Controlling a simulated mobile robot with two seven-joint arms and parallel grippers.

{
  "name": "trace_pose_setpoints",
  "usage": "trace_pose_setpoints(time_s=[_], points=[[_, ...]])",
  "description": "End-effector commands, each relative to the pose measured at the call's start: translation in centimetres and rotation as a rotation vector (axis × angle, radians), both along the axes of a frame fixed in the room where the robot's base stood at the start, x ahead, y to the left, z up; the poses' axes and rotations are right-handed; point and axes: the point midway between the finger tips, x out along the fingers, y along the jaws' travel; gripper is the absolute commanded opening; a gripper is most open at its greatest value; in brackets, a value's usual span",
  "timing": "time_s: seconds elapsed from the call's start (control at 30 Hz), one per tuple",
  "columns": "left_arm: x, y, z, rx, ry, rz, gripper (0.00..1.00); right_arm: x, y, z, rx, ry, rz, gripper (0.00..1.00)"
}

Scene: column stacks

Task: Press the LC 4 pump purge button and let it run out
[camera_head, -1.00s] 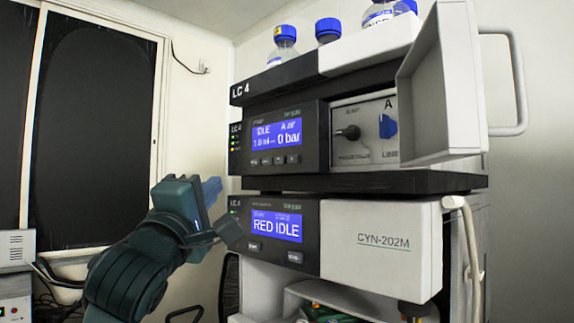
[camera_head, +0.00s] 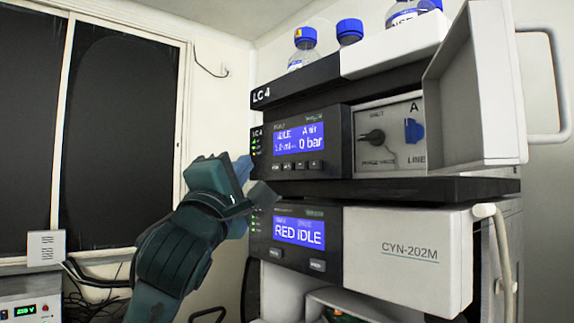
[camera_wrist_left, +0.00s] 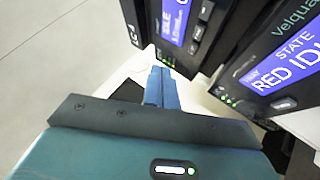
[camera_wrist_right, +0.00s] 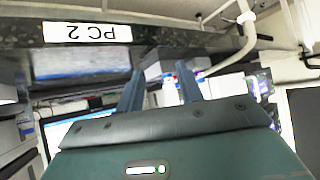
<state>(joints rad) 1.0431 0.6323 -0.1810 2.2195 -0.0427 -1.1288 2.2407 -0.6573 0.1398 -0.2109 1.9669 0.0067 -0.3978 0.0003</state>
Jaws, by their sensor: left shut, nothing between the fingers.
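The LC 4 pump module (camera_head: 332,164) is in the middle of the stack in the head view. Its blue display (camera_head: 300,139) reads IDLE, A air, 0 bar. A row of small buttons (camera_head: 298,166) sits below the display; their labels are too small to read. My left gripper (camera_head: 244,168) is shut and empty, just left of the pump's front edge and apart from the buttons. In the left wrist view its blue fingertips (camera_wrist_left: 163,80) are together beside the stack. My right gripper (camera_wrist_right: 158,84) shows only in its wrist view, open, its fingers apart.
Bottles (camera_head: 349,32) stand on top. A PC 2 label (camera_wrist_right: 87,32) is near my right gripper.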

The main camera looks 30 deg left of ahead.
Motion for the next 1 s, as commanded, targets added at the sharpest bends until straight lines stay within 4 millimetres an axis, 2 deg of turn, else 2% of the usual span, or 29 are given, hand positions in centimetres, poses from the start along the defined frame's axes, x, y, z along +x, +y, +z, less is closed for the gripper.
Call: trace_pose_setpoints(time_s=[0.2, 0.4, 1.0], points=[[3.0, -1.2, 0.1, 0.001, 0.002, 0.000, 0.00, -0.3, -0.1, 0.0, -0.008, 0.014, 0.004, 0.36], [4.7, -2.0, 0.0, -0.003, 0.000, -0.003, 0.00, -0.1, -0.1, -0.3, -0.008, 0.011, 0.004, 0.36], [5.3, -2.3, 0.0, 0.001, -0.001, -0.001, 0.00, 0.1, -0.1, 0.1, -0.006, 0.002, 0.006, 0.36]])
